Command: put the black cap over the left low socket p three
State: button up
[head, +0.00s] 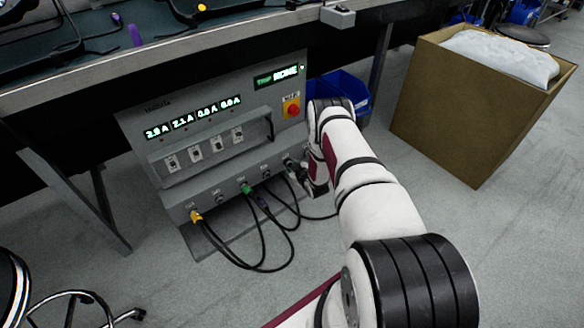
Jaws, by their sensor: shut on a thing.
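The grey power unit (205,165) under the bench has a low sloping front with a row of sockets. A yellow plug (195,215) sits at the left end of the row and a green plug (246,188) near its middle. An open-looking socket (218,198) lies between them, and another (265,171) is right of the green plug. The socket labels are too small to read. My gripper (298,172) is close to the right end of the row, shut on a small dark thing mostly hidden by the gripper. I cannot make out the black cap clearly.
Black cables (262,245) loop from the plugs onto the floor in front of the unit. A red stop button (293,111) and a handle bar stand above the sockets. A blue bin (345,88) is behind my arm. A cardboard box (450,110) stands right; a stool is at lower left.

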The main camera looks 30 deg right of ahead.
jog(key=o, duration=0.8)
jog(key=shift+o, duration=0.2)
jog(key=shift+s, duration=0.15)
jog(key=v, duration=1.1)
jog(key=shift+s+r, duration=0.25)
jog(key=shift+s, duration=0.05)
jog(key=shift+a, duration=0.1)
